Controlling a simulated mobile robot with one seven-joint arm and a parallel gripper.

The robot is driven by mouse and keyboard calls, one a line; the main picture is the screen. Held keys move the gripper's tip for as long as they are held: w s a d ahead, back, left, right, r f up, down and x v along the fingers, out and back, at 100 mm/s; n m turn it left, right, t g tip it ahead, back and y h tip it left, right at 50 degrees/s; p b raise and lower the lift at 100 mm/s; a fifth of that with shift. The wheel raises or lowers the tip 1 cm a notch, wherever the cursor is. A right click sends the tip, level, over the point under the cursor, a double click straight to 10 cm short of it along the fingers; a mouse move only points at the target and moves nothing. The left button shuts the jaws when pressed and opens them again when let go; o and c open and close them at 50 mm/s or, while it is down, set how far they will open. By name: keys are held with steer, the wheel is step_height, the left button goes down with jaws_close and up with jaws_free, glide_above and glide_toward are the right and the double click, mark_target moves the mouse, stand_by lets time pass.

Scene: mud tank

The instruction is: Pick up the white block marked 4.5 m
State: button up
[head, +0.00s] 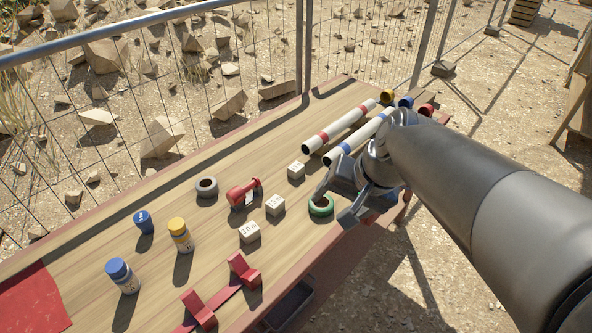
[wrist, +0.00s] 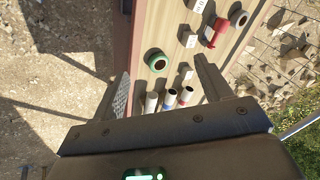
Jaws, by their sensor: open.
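Three small white blocks with dark markings stand in a loose diagonal row on the wooden table: a far one (head: 296,171), a middle one (head: 275,205) and a near one (head: 249,232). The markings are too small to read surely, so I cannot tell which says 4.5 m. The wrist view also shows the far block (wrist: 186,74), the middle block (wrist: 191,40) and, at the top edge, the near block (wrist: 199,5). My gripper (head: 337,201) is open and empty above the table's right edge, right of the blocks, over a green tape roll (head: 321,206).
A red tool (head: 244,193) and a grey ring (head: 206,187) lie left of the blocks. White tubes with red (head: 338,126) and blue (head: 358,138) bands lie behind. Bottles (head: 181,235) and a red bracket (head: 243,271) are nearer. A mesh fence (head: 150,90) runs along the far side.

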steer(key=w+a+f+m+y, duration=0.3)
steer(key=w+f+m, duration=0.15)
steer(key=w, duration=0.45)
steer(key=w+a+f+m+y, duration=0.25)
steer(key=w+m, duration=0.35)
steer(key=w, duration=0.4)
steer(key=m+t+y, duration=0.2)
steer(key=m+t, duration=0.3)
steer(key=m, duration=0.7)
glide_toward(292, 168)
steer(key=shift+w+d+f+h, duration=0.15)
steer(key=shift+w+f+h, duration=0.1)
steer(key=shift+w, duration=0.4)
steer(key=shift+w+f, duration=0.2)
steer(key=shift+w, duration=0.05)
steer(key=x, duration=1)
steer(key=shift+f, duration=0.3)
steer(key=c, duration=1.1)
